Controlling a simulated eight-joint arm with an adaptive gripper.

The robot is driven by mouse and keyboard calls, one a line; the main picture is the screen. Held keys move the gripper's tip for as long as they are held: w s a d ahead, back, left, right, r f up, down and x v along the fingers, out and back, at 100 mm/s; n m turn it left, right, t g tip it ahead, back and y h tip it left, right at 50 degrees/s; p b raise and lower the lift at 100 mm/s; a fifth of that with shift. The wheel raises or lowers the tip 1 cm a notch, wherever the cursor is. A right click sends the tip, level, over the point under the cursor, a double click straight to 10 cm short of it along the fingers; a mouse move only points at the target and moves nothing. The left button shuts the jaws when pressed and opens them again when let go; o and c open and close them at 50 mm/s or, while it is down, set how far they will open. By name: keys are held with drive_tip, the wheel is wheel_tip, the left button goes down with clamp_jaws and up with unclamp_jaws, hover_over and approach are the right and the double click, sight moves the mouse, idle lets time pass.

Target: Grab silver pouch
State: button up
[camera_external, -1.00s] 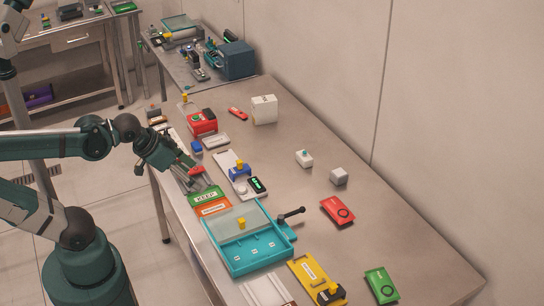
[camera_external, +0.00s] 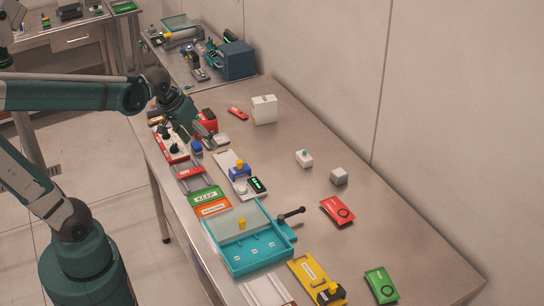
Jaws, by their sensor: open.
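A small flat silver-grey item (camera_external: 221,139), which looks like the silver pouch, lies on the steel table in front of the red device. Its left part is hidden by my gripper. My gripper (camera_external: 206,142) is open and points down just left of this item, close to it. I cannot tell whether the fingers touch it or are above it.
A red device (camera_external: 208,114) stands behind my gripper, and a blue block (camera_external: 196,146) is just below it. A red-and-white panel with black knobs (camera_external: 173,148) is to the left. A white board (camera_external: 228,163) lies nearer.

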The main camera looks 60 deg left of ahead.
drive_tip(key=w+a+n+g+p, duration=0.2)
drive_tip(key=w+a+n+p, duration=0.15)
drive_tip(key=a, duration=1.05)
drive_tip(key=s+a+f+n+g+p, duration=0.1)
drive_tip(key=a+f+n+p, duration=0.1)
drive_tip(key=a, duration=0.8)
drive_tip(key=s+a+f+n+g+p, duration=0.1)
drive_tip(key=a+f+n, duration=0.3)
drive_tip(key=a, duration=0.7)
drive_tip(key=s+a+f+n+g+h+p, duration=0.1)
drive_tip(key=s+a+f+n+p, duration=0.2)
drive_tip(key=a+f, duration=0.3)
drive_tip(key=shift+s+a+f, duration=0.1)
drive_tip(key=shift+a, duration=1.15)
drive_tip(key=shift+s+a+f, duration=0.1)
drive_tip(key=shift+a, duration=1.15)
drive_tip(key=shift+s+a+f+n, duration=0.1)
drive_tip(key=shift+a+f+n, duration=0.1)
drive_tip(key=shift+n, duration=0.05)
drive_tip(key=shift+f, duration=1.3)
drive_tip(key=shift+f, duration=0.1)
drive_tip(key=shift+d+f, duration=0.15)
drive_tip(key=shift+f, duration=2.35)
